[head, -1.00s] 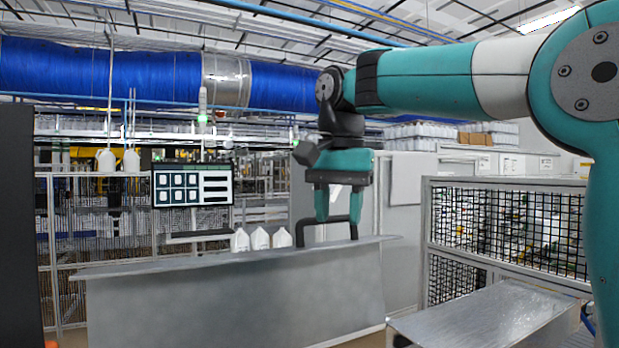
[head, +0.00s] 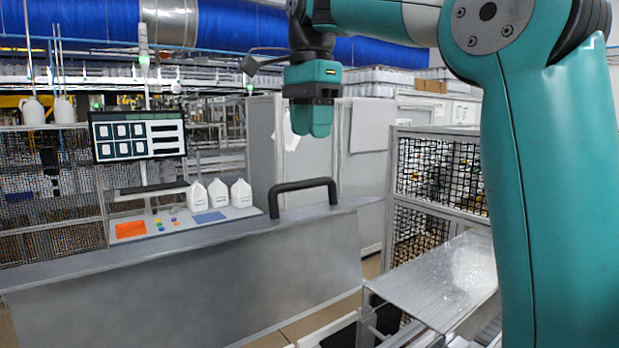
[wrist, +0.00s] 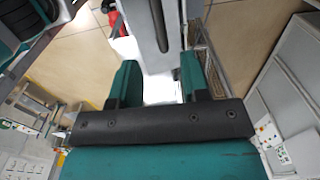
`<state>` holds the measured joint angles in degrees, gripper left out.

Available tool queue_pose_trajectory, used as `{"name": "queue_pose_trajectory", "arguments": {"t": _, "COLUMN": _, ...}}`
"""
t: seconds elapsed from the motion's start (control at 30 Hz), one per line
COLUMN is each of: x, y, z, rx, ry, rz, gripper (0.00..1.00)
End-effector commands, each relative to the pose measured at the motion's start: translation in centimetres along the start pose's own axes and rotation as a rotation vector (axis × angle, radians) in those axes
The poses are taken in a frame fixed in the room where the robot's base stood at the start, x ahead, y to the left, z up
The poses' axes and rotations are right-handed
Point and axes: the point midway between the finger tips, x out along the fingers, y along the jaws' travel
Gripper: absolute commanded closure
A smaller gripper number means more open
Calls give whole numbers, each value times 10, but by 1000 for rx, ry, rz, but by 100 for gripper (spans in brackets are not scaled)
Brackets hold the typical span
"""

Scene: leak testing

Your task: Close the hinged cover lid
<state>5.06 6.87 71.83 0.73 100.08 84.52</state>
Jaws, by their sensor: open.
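The cover lid (head: 215,250) is a large grey metal panel, standing raised with its broad face towards me in the head view. A black bar handle (head: 303,185) rises from its top edge, right of the middle. My gripper (head: 311,130) points down above the handle, apart from it in the picture. In the wrist view, my gripper (wrist: 160,82) shows two teal fingers spread apart with nothing held. The panel seems edge-on beyond them, with the dark handle (wrist: 158,25) near the top. The lid's hinge is hidden.
Behind the lid, a console (head: 180,222) carries coloured buttons and several white bottles (head: 218,193) beneath a monitor (head: 137,135). At right are a mesh fence (head: 440,175) and a low metal surface (head: 440,275). Floor shows between the lid and that surface.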

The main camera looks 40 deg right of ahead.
Motion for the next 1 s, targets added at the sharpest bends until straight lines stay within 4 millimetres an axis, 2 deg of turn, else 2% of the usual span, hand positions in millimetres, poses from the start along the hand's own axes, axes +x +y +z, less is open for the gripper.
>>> {"name": "queue_pose_trajectory", "arguments": {"t": 0.2, "x": 52, "y": 0, "z": 1, "rx": -2, "ry": -1, "rz": 3, "gripper": 58}}
{"name": "queue_pose_trajectory", "arguments": {"t": 0.33, "x": 73, "y": 0, "z": 0, "rx": -2, "ry": 0, "rz": 0, "gripper": 58}}
{"name": "queue_pose_trajectory", "arguments": {"t": 0.53, "x": 84, "y": 0, "z": 0, "rx": -2, "ry": 0, "rz": -1, "gripper": 58}}
{"name": "queue_pose_trajectory", "arguments": {"t": 0.87, "x": 84, "y": 0, "z": 0, "rx": -2, "ry": 0, "rz": 0, "gripper": 58}}
{"name": "queue_pose_trajectory", "arguments": {"t": 1.0, "x": 84, "y": 0, "z": 0, "rx": -2, "ry": 0, "rz": -1, "gripper": 90}}
